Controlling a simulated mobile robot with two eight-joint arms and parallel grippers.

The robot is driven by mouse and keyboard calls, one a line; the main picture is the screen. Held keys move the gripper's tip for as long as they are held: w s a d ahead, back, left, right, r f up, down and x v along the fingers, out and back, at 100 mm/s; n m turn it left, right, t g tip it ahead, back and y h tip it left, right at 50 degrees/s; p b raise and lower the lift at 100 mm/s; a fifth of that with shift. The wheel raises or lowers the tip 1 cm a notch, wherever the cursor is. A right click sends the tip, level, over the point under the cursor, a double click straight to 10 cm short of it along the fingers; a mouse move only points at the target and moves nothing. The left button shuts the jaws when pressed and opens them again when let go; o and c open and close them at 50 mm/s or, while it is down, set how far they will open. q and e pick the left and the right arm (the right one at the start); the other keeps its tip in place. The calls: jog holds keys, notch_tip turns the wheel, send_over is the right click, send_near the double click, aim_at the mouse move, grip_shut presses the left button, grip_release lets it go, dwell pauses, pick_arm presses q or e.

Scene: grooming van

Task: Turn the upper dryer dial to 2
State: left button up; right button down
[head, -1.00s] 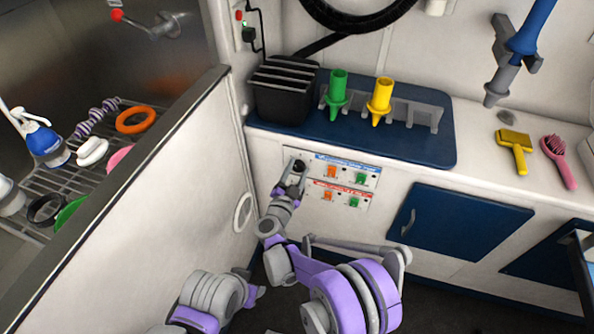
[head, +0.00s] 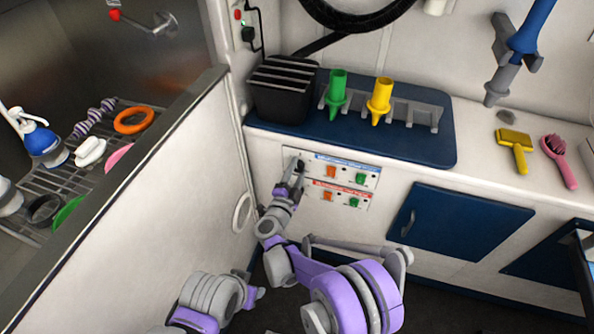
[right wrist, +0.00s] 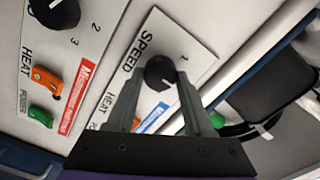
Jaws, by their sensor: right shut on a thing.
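The dryer panel (head: 345,172) is on the cabinet front below the counter, with a blue-labelled upper row and a red-labelled lower row. The upper dial (head: 301,163) is a black round knob; in the right wrist view the dial (right wrist: 160,72) sits beside the word SPEED, with a 1 close by. My right gripper (head: 295,177) is at the panel's left end. In the right wrist view its fingers (right wrist: 158,84) are on either side of the upper dial, shut on it. The dial's exact setting is unclear.
The lower dial (right wrist: 55,12) is close by, beside orange and green switches. A partition wall (head: 150,210) stands just left of my right arm. A blue mat (head: 400,150) with green and yellow nozzles lies above the panel; a blue door (head: 465,222) is to the right.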

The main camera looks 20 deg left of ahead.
jog(key=shift+c, duration=1.5)
grip_release()
